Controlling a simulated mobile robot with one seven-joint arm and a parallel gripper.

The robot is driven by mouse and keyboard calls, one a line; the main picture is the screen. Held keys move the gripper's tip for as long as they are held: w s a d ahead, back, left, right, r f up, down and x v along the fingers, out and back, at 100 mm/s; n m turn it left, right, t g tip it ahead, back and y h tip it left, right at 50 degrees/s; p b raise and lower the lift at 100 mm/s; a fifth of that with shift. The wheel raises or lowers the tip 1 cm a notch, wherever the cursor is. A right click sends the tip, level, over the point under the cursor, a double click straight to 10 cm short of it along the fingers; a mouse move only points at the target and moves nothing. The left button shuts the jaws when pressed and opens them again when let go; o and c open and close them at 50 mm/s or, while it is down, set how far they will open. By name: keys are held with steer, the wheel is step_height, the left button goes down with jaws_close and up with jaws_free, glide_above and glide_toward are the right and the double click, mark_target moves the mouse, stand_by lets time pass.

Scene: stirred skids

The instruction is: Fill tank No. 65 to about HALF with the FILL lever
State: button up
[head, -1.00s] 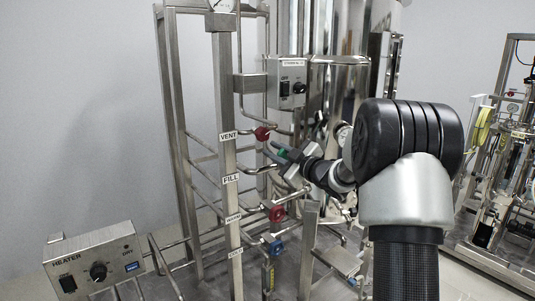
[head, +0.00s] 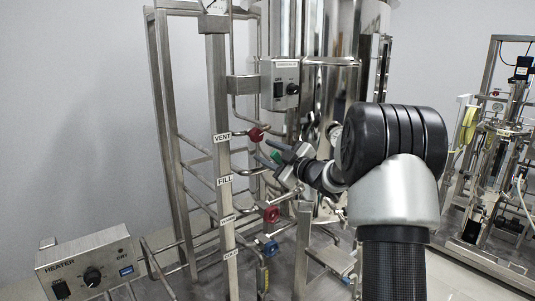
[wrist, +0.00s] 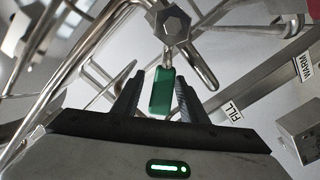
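The green FILL lever (wrist: 161,91) hangs from a hex-shaped valve fitting (wrist: 175,22) in the wrist view. My gripper (wrist: 158,92) is open, its two dark fingers on either side of the green handle, with narrow gaps visible. In the head view my gripper (head: 279,162) is at the green lever (head: 276,157), partly hiding it. The FILL label (head: 224,181) is on the upright post to the left. The shiny steel tank (head: 335,95) stands behind the arm. Its number and liquid level cannot be read.
A red VENT handle (head: 255,134) is just above, and a red handle (head: 271,214) and blue handle (head: 270,248) are below. A control box (head: 280,83) hangs above. A HEATER box (head: 90,265) is at lower left. Pipes crowd the gripper. Another skid (head: 500,150) stands right.

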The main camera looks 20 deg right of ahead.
steer(key=p+v, duration=0.2)
steer(key=v, duration=1.5)
steer(key=shift+s, duration=0.2)
